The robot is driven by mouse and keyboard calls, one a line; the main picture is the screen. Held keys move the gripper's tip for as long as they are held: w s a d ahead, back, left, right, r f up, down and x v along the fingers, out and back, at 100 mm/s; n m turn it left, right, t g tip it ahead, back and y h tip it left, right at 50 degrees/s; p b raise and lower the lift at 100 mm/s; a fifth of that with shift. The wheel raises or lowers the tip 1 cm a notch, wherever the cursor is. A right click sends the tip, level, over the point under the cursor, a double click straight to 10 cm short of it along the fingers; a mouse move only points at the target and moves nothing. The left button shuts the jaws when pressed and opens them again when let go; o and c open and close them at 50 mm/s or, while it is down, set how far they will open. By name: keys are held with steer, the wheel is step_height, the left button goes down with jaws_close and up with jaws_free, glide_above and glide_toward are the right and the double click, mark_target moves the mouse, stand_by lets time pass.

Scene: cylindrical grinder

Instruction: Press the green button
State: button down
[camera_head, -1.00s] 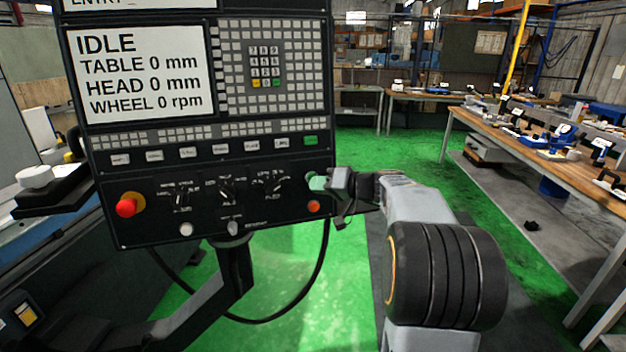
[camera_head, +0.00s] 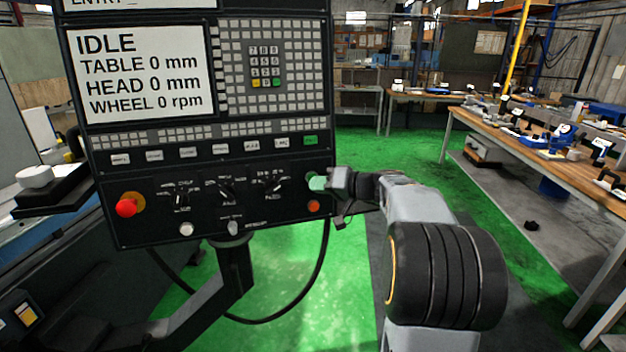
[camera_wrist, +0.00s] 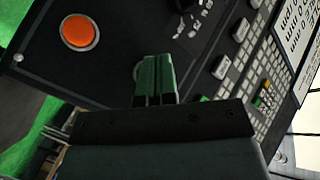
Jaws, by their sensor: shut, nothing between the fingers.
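The control panel (camera_head: 215,225) faces me, with its screen reading IDLE. A round button (camera_head: 310,176) sits at the panel's lower right, directly above an orange button (camera_head: 313,207). My gripper (camera_head: 319,183) is shut and empty, with its green-tinted fingertips at this round button and covering most of it. In the wrist view the shut fingers (camera_wrist: 155,78) point at the panel. Only a pale rim of the button (camera_wrist: 138,71) shows beside them, so its colour and whether it is pressed in are hidden. Contact looks close, but I cannot tell if they touch.
A flat green key (camera_head: 311,140) ends the key row above. A red knob (camera_head: 126,208) sits at the panel's lower left. The orange button (camera_wrist: 79,32) is beside my fingers in the wrist view. A workbench (camera_head: 545,160) stands right; green floor lies between.

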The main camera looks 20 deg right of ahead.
steer(key=shift+w+f, duration=0.1)
steer(key=shift+w+b, duration=0.3)
steer(key=shift+b, duration=0.05)
steer(key=shift+w+d+f, duration=0.1)
steer(key=shift+w, duration=0.3)
stand_by(0.6)
steer(key=shift+s+b, duration=0.15)
steer(key=shift+b, duration=0.25)
steer(key=shift+s+b, duration=0.55)
steer(key=shift+s, duration=0.1)
steer(key=shift+s+a+r+b, duration=0.2)
steer(key=shift+s+b, duration=0.3)
steer(key=shift+s, duration=0.3)
steer(key=shift+s+a+r+b, duration=0.1)
steer(key=shift+s+r+b, duration=0.1)
steer(key=shift+s+b, duration=0.5)
steer(key=shift+s+a+r+b, duration=0.2)
steer(key=shift+s+b, duration=0.15)
steer(key=shift+s, duration=0.6)
